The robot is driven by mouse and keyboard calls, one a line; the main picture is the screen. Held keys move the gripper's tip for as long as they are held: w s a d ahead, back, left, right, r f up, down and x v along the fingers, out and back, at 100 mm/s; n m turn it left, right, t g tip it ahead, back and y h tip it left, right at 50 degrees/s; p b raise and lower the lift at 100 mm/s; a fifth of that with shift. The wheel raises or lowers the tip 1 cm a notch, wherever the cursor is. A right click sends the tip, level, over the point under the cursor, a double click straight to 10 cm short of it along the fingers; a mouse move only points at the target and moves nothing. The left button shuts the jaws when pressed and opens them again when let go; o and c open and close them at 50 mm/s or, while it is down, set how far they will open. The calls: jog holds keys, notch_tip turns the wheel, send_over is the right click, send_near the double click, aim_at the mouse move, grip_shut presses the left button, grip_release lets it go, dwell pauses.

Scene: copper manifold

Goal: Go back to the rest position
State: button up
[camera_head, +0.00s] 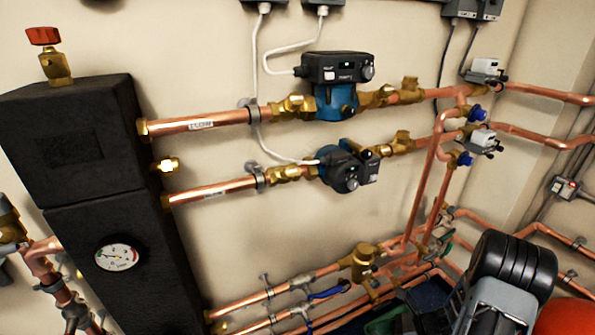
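My gripper is not seen in the head view. The copper manifold fills the view: an upper copper pipe (205,122) and a lower copper pipe (212,190) run right from a black insulated block (75,150). A blue and black pump (336,90) sits on the upper pipe and a second, tilted one (342,170) sits on the lower pipe. Several brass fittings join them. A round gauge (118,257) is on the block's front. A red-capped brass valve (52,58) stands on its top.
Low copper pipes (262,297) run near the wall's foot. At the lower right are a black ribbed round shape (510,265), a grey piece (492,305) and a red rounded shape (567,319). I cannot tell what they belong to. Grey cables (257,65) hang on the wall.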

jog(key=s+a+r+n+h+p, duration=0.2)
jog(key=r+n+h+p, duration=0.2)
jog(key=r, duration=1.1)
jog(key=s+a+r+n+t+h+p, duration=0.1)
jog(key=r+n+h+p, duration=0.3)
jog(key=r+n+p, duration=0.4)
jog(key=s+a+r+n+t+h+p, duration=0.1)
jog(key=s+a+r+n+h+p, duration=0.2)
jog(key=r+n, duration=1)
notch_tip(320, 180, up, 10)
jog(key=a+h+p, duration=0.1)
jog(key=p, duration=0.2)
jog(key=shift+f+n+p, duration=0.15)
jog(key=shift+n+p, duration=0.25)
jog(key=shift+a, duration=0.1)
